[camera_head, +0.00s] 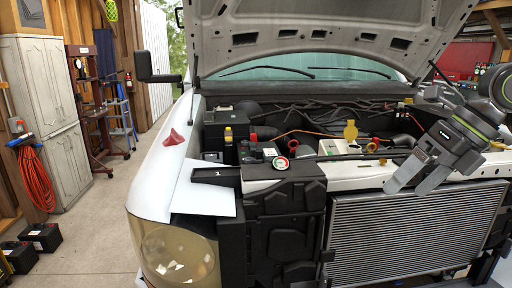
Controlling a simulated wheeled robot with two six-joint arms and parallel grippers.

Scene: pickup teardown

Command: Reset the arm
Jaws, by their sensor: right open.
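My right arm (480,112) comes in from the right edge, above the front right of the engine bay. Its gripper (408,187) points down and to the left, with two grey fingers apart and nothing visible between them. The fingertips are in front of the upper edge of the radiator (415,232) in the picture; whether they touch it I cannot tell. My left arm and left gripper are not in view.
The raised hood (320,28) overhangs the open engine bay. A red funnel-like piece (174,138) sits on the white fender (160,185). A yellow cap (350,131) stands up in the bay. Cabinets (45,110) and a red hose (36,180) are at left; the floor (95,235) there is partly clear.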

